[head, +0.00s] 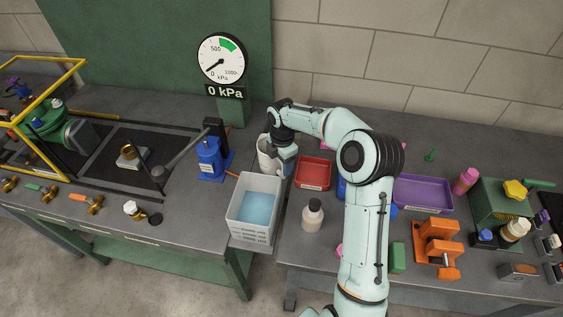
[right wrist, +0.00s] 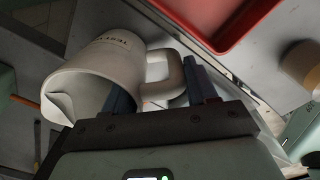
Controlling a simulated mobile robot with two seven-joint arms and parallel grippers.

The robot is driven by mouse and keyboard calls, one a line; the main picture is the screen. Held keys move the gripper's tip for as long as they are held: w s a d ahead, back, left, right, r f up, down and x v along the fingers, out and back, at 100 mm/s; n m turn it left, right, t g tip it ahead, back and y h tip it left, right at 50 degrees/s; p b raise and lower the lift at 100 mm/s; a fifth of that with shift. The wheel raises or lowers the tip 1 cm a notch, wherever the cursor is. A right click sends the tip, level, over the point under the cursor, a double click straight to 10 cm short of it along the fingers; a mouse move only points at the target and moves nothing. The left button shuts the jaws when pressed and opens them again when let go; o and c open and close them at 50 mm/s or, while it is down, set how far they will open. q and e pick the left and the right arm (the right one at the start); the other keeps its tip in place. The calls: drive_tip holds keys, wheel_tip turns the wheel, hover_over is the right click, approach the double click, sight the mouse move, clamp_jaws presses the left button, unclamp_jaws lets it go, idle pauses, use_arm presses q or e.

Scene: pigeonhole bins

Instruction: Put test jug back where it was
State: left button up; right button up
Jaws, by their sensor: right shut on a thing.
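The test jug is a white jug with dark lettering. In the head view the jug (head: 264,153) is behind the pale crate, partly hidden by my right gripper. In the right wrist view the jug (right wrist: 100,72) shows its spout at the left and its handle at the right. My right gripper (head: 284,153) is shut on the jug's handle; its dark fingers (right wrist: 158,88) lie either side of the handle in the wrist view. I cannot tell whether the jug touches the bench. My left gripper is not in view.
A pale crate (head: 237,222) with a blue inside stands just in front of the jug. A blue hand pump (head: 209,158) is to its left, a red tray (head: 313,173) to its right.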

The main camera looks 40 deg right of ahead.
drive_tip(key=shift+f, duration=0.15)
drive_tip(key=o, duration=1.4)
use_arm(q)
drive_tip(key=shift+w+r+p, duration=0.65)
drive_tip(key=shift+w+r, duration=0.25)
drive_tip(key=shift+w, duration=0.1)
use_arm(e)
wheel_tip(320, 180, up, 12)
drive_tip(key=shift+r, duration=0.2)
drive_tip(key=shift+s, duration=0.15)
